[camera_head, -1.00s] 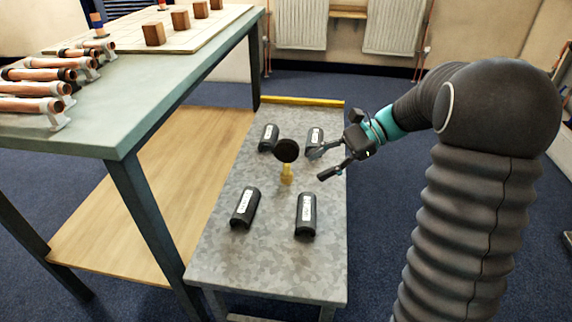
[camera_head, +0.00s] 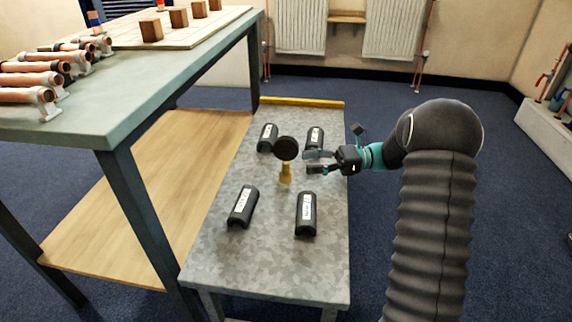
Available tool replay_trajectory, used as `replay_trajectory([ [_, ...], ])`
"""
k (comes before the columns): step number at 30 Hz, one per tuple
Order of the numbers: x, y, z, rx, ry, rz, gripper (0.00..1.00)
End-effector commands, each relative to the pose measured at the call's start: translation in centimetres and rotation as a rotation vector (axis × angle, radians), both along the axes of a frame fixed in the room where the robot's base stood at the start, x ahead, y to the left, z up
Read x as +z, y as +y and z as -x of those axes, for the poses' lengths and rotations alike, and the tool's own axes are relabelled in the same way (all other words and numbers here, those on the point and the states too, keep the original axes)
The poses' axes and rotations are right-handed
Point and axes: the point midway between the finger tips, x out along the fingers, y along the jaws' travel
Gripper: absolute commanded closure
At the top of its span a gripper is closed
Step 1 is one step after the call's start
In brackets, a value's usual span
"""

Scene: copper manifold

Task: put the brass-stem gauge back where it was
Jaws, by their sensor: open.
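The brass-stem gauge (camera_head: 287,150) has a dark round head on a yellow brass stem (camera_head: 285,173). It stands upright near the middle of the grey metal bench (camera_head: 270,262). My gripper (camera_head: 306,162) is open and empty just to the right of the gauge, its fingers pointing left at it. A small gap seems to lie between the fingertips and the gauge; I cannot tell the exact depth.
Several black labelled holders lie on the bench around the gauge, such as the front left one (camera_head: 243,206) and front right one (camera_head: 306,214). A yellow strip (camera_head: 302,102) edges the bench's far end. A taller table (camera_head: 100,115) with copper pipes (camera_head: 35,79) and wooden blocks stands left.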

Motion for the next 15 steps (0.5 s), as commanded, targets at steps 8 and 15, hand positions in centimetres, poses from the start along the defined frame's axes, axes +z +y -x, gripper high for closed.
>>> replay_trajectory([
  [8,0.0,2.2,0.2,0.000,0.000,0.001,0.49],
  [15,-0.3,4.3,0.2,0.003,0.000,0.001,0.49],
])
